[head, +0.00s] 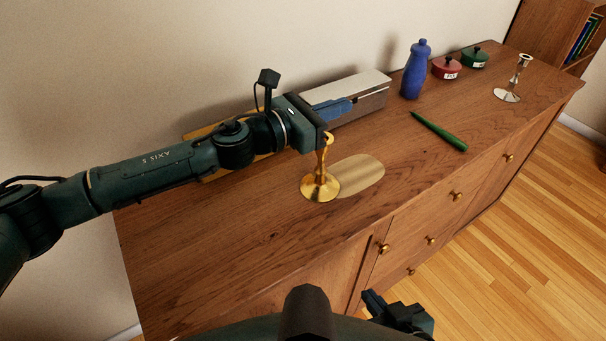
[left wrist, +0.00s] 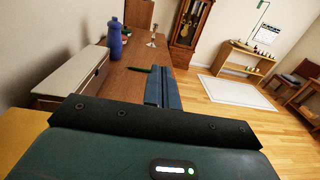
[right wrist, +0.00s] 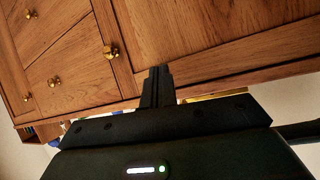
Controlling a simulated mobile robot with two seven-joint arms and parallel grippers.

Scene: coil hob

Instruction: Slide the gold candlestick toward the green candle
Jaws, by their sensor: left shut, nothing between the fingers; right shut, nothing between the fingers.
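The gold candlestick (head: 320,187) stands upright and empty on the wooden cabinet top, at the left end of a pale gold oval patch (head: 362,174). The green candle (head: 438,130) lies on the cabinet top farther right. It shows as a dark strip beyond the fingers in the left wrist view (left wrist: 140,69). My left gripper (head: 348,104) is shut and empty, its fingers pointing right. Its hand overlaps the candlestick's top in the head view; I cannot tell whether they touch. The candlestick is not visible in the left wrist view. My right gripper (head: 370,296) is shut and empty, low before the cabinet front.
A long grey-topped box (head: 372,98) stands by the wall behind my left gripper. Beyond it are a blue bottle (head: 415,72), a red pot (head: 446,68), a green pot (head: 474,58) and a silver candlestick (head: 507,95). The cabinet top between patch and candle is clear.

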